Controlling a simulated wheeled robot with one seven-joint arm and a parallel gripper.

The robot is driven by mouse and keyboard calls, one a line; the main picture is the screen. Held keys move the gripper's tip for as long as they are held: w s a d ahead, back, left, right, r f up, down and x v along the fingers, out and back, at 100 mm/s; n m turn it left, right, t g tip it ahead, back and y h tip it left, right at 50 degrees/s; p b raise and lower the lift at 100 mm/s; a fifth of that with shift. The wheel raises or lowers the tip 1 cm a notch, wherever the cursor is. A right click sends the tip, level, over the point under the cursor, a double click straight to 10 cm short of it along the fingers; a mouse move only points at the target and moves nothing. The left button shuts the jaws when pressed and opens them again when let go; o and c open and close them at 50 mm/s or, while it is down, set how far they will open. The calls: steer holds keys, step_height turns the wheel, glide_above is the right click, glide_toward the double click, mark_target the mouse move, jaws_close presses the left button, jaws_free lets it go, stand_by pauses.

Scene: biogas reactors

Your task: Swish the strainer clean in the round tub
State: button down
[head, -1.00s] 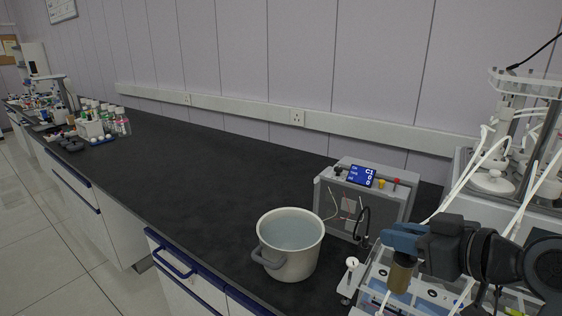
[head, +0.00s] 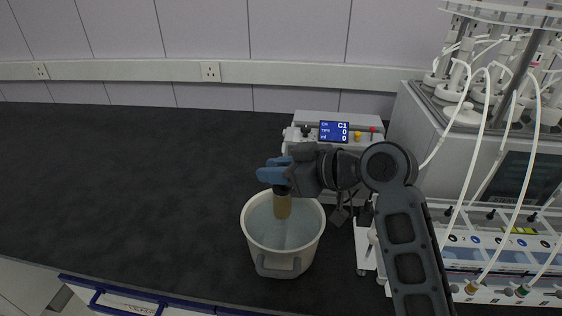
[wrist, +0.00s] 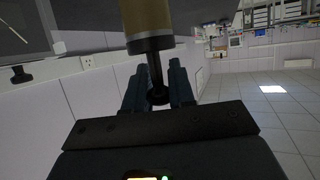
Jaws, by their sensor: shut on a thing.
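The round tub (head: 262,252) is a pale bucket-like pot with a grey handle at its front, standing on the dark bench. The strainer (head: 282,206) is a small tan cylinder with a dark end. It hangs upright from my gripper (head: 274,174), over the tub's opening; I cannot tell whether its lower end is below the rim. In the wrist view the strainer (wrist: 147,18) shows at the top, and its dark stem runs between the fingers of my gripper (wrist: 158,85), shut on it. The inside of the tub looks pale grey-blue.
A grey box with a blue display (head: 334,131) stands just behind the tub. The reactor rack (head: 500,210) with white tubes fills the right side. The black bench (head: 120,190) to the left is clear. A wall socket strip (head: 210,72) runs behind.

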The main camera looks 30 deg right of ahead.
mark_target(276, 213)
steer(key=shift+f+b, duration=3.05)
steer(key=shift+f, duration=1.25)
steer(key=shift+f+b, duration=1.3)
steer(key=shift+f, duration=0.45)
steer(key=shift+r, duration=0.2)
steer(key=shift+r+p, duration=1.45)
steer(key=shift+r, duration=0.1)
steer(key=shift+f+b, duration=1.3)
steer(key=shift+f, duration=0.4)
steer(key=shift+r, duration=0.1)
